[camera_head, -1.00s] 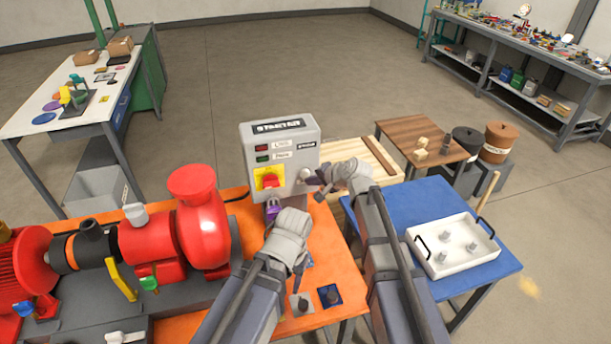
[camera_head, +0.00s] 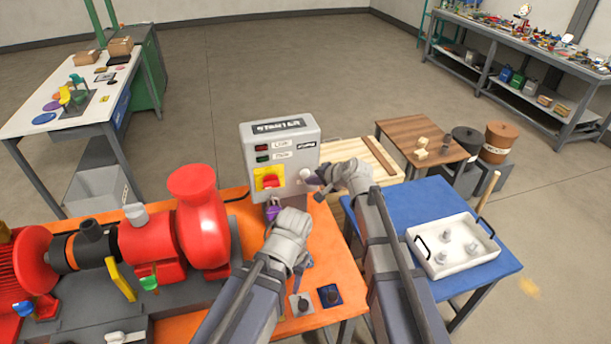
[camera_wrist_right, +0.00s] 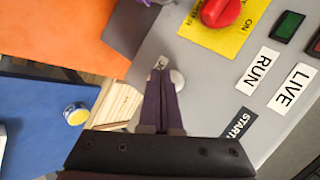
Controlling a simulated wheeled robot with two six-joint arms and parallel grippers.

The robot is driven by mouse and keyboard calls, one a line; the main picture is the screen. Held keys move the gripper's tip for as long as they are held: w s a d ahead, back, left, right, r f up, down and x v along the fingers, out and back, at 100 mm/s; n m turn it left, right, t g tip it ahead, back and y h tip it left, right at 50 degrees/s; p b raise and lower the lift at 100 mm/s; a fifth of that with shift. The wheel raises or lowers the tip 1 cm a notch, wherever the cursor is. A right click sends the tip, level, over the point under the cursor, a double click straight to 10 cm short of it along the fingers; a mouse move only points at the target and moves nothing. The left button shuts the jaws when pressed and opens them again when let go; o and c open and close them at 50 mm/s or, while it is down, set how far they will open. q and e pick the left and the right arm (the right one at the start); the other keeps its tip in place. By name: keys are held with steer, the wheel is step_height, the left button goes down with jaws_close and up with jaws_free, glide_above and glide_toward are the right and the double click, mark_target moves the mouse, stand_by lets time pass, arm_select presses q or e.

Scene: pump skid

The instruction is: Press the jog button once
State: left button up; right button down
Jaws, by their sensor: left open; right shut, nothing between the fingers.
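The grey starter box (camera_head: 255,158) stands at the back of the orange bench, with a red rotary switch on a yellow plate (camera_head: 270,180) on its front. A pale round button (camera_head: 305,173) sits low on its right side, and it also shows in the right wrist view (camera_wrist_right: 178,79), partly covered by my fingers. A small label beside it is mostly hidden. My right gripper (camera_head: 322,188) is shut and empty, its fingertips (camera_wrist_right: 163,72) right in front of the button; I cannot tell whether they touch. My left gripper (camera_head: 305,262) is open and lower, over the bench.
The red pump (camera_head: 200,225) fills the bench's left side. A purple padlock (camera_head: 272,212) hangs below the switch. Two small plates with knobs (camera_head: 330,296) lie at the bench's front right. A blue table (camera_head: 385,205) with a white tray (camera_head: 450,262) stands to the right.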

steer(key=shift+w, duration=0.1)
stand_by(0.7)
steer(key=shift+w+a, duration=0.1)
steer(key=shift+w, duration=0.2)
steer(key=shift+w+a, duration=0.15)
steer(key=shift+w, duration=0.3)
stand_by(0.8)
steer(key=shift+s, duration=0.1)
steer(key=shift+s+d, duration=0.25)
steer(key=shift+s, duration=0.5)
steer(key=s, duration=0.1)
steer(key=s+d, duration=0.1)
steer(key=s, duration=0.2)
steer(key=shift+s+d, duration=0.3)
steer(key=shift+s, duration=0.1)
stand_by(0.8)
